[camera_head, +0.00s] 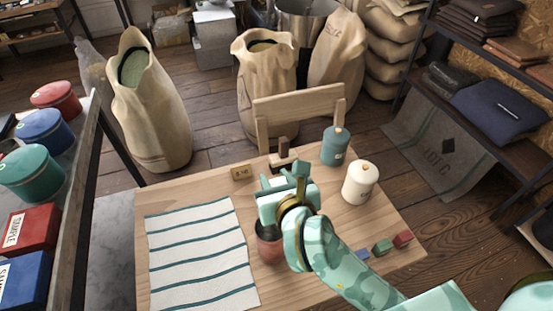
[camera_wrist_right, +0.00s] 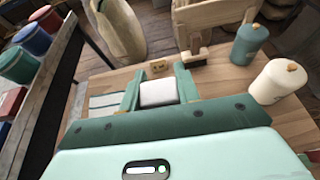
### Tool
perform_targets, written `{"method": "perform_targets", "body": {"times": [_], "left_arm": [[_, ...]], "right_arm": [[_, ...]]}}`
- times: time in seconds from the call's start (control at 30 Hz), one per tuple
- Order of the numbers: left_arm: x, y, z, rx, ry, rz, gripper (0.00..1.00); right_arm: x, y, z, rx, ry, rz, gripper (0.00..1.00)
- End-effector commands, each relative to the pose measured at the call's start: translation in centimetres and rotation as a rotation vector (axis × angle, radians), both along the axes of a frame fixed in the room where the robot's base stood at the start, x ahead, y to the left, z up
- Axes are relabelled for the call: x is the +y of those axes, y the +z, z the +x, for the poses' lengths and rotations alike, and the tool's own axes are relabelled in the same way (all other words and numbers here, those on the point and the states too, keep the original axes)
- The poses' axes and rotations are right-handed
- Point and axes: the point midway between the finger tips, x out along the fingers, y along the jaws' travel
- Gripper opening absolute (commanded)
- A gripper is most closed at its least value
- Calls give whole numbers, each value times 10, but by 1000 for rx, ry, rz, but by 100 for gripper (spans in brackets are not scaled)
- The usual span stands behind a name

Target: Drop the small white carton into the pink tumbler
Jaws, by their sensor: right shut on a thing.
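My right gripper (camera_head: 281,181) is over the table, its jaws shut on the small white carton (camera_wrist_right: 158,92). The carton sits between the two green fingers in the right wrist view, and the gripper mostly hides it in the head view. The pink tumbler (camera_head: 269,247) stands on the wooden table, just below the gripper in the head view. The gripper and wrist cover part of its rim and right side. The tumbler cannot be made out in the right wrist view. My left gripper is not in view.
A striped cloth (camera_head: 202,257) lies left of the tumbler. A small price block (camera_head: 242,172) is behind. Green (camera_head: 382,247) and red (camera_head: 403,239) blocks lie near the right edge.

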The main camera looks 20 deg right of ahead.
Motion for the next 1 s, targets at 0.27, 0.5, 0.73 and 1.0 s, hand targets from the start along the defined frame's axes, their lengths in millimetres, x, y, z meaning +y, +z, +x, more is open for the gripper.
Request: {"method": "perform_targets", "body": {"times": [0.27, 0.5, 0.73, 1.0], "left_arm": [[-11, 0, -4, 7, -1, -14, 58], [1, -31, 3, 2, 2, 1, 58], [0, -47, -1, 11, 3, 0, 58], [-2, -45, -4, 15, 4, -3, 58]], "right_arm": [[6, -13, -1, 4, 40, 3, 10], [6, -46, -1, 6, 38, 2, 10], [6, -62, -1, 3, 37, 1, 10], [6, -59, -1, 1, 37, 1, 40]]}}
